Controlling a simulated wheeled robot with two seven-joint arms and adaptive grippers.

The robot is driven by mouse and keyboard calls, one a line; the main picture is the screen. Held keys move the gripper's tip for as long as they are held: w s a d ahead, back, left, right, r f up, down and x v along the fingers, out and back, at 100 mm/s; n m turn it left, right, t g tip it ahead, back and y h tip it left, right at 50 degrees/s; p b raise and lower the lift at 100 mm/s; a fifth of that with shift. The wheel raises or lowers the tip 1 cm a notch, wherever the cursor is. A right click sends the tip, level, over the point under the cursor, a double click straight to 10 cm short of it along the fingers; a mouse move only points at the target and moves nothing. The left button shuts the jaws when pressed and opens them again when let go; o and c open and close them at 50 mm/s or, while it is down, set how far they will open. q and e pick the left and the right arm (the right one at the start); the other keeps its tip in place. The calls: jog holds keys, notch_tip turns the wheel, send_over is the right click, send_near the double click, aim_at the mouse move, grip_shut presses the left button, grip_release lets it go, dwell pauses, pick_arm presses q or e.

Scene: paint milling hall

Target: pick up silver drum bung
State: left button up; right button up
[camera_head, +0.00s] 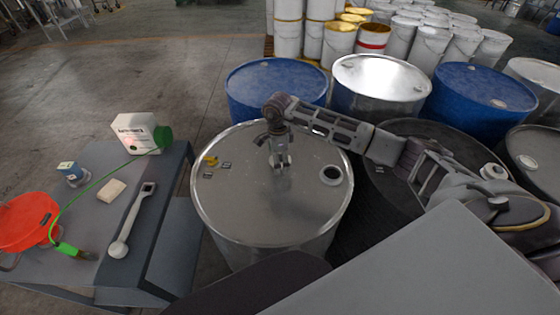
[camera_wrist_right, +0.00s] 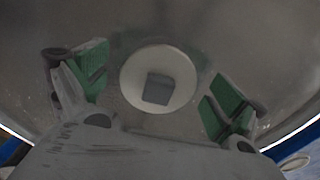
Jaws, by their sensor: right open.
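The silver drum bung (camera_wrist_right: 132,78) is a round pale disc with a dark square in its middle, lying on the grey drum lid in the right wrist view. My right gripper (camera_wrist_right: 160,88) is open, with a green-padded finger on each side of the bung and a gap on both sides. In the head view my right gripper (camera_head: 280,160) points down over the middle of the steel drum's lid (camera_head: 265,215). There the bung is hidden or too small to tell from the fingers. My left gripper is not in view.
The lid has a pale-ringed bung hole (camera_head: 331,175) at right and a small yellow item (camera_head: 210,160) at left. Blue drums (camera_head: 276,82) and a shiny drum (camera_head: 380,80) stand behind. A grey bench (camera_head: 165,215) with a wrench (camera_head: 130,220) and red item (camera_head: 25,222) stands left.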

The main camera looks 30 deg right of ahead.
jog(key=shift+c, duration=1.7)
jog(key=c, duration=0.7)
jog(key=shift+r, duration=0.15)
jog(key=shift+c, duration=0.2)
jog(key=shift+r, duration=0.5)
notch_tip(320, 180, up, 8)
jog(key=shift+f+b, duration=0.2)
jog(key=shift+b, duration=0.4)
jog(key=shift+r, duration=0.55)
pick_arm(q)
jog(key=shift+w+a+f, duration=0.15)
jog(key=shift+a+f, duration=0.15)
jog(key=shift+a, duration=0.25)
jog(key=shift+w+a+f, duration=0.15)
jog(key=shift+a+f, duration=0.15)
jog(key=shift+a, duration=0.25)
